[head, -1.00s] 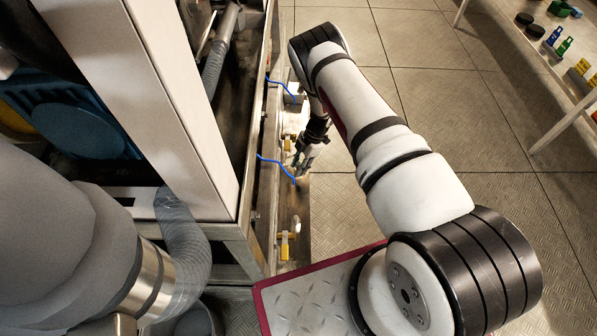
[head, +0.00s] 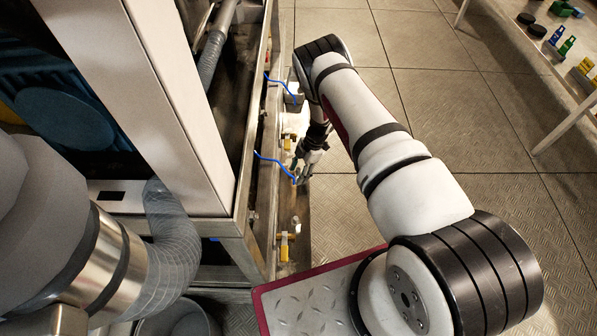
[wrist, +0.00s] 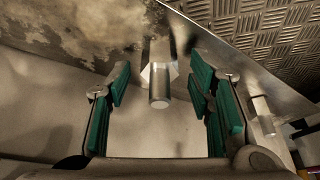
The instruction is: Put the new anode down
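My gripper (head: 306,172) is low beside the machine frame, at the narrow ledge along its right side. In the wrist view my gripper (wrist: 162,98) is open, with teal pads on both sides. A bare metal part with a hexagonal collar and a short round end (wrist: 160,88) shows between the pads, with a gap on each side. It may be the new anode, but I cannot tell for sure. The head view does not show this part clearly. Whether it rests on or is fixed to the surface behind it is unclear.
A second metal fitting (wrist: 262,114) is just outside the right finger. Blue cables (head: 274,160) hang by the gripper. A yellow-handled valve (head: 284,246) sits on the ledge nearer me. Open floor (head: 440,110) lies right, with a parts table (head: 565,75) beyond.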

